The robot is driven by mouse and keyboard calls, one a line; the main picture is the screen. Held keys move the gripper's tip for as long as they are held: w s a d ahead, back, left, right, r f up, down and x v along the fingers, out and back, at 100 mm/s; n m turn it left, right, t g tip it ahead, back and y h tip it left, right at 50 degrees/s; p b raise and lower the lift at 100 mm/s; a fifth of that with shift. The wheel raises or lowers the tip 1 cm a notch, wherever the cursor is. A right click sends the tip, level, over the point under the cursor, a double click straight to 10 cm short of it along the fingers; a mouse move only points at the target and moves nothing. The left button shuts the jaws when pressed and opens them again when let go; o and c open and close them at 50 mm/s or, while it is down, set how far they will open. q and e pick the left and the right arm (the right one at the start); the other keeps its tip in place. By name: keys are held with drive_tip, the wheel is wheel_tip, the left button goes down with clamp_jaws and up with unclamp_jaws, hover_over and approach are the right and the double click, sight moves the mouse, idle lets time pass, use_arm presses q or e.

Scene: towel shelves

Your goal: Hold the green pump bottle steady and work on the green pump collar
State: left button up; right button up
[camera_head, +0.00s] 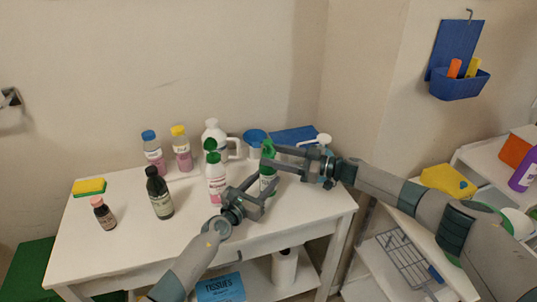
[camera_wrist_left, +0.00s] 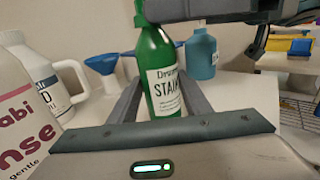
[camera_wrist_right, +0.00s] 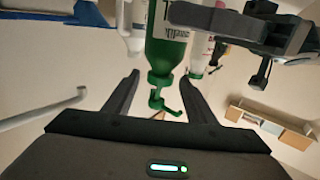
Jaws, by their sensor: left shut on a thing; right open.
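The green pump bottle (camera_head: 267,181) stands upright on the white table, its label reading "STAI..." in the left wrist view (camera_wrist_left: 165,85). My left gripper (camera_head: 262,190) is shut on the bottle's body, one finger on each side. The green pump collar (camera_wrist_right: 158,79) shows in the right wrist view, where the bottle appears upside down, with the green pump head (camera_wrist_right: 165,102) beyond it. My right gripper (camera_wrist_right: 159,98) is open, its fingers on either side of the pump and apart from it. The collar is not clear in the head view.
A white bottle with a green cap (camera_head: 216,178) stands close left of the pump bottle. A white jug (camera_head: 213,133), a blue funnel (camera_head: 255,136) and a blue bottle (camera_wrist_left: 201,54) are behind. A dark bottle (camera_head: 160,195) stands further left. The table's front is clear.

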drive_tip(key=shift+x, duration=1.05)
drive_tip(key=c, duration=1.1)
drive_tip(key=shift+o, duration=0.2)
